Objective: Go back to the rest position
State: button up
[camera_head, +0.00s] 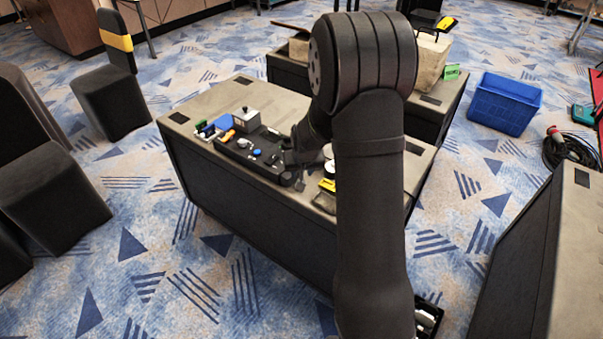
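My arm rises through the right middle of the view, bends at a high elbow and reaches down to the near table (215,100). My gripper (290,172) is low over this table, at the right end of a black tray (236,152). It is small, dark and partly hidden by my own arm. I cannot tell if its fingers are open or shut, or if they touch the tray. Small white, blue and dark parts lie in the tray. A grey box with a dark knob (246,120) stands at its back edge.
Blue and green items (212,127) lie left of the tray; a yellow item (327,185) lies right of my gripper. A second table (285,66) with a beige block (432,62) stands behind. A blue crate (505,104) is on the floor.

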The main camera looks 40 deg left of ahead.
dwell(0.3)
jog(key=x, duration=1.2)
jog(key=shift+f, duration=0.15)
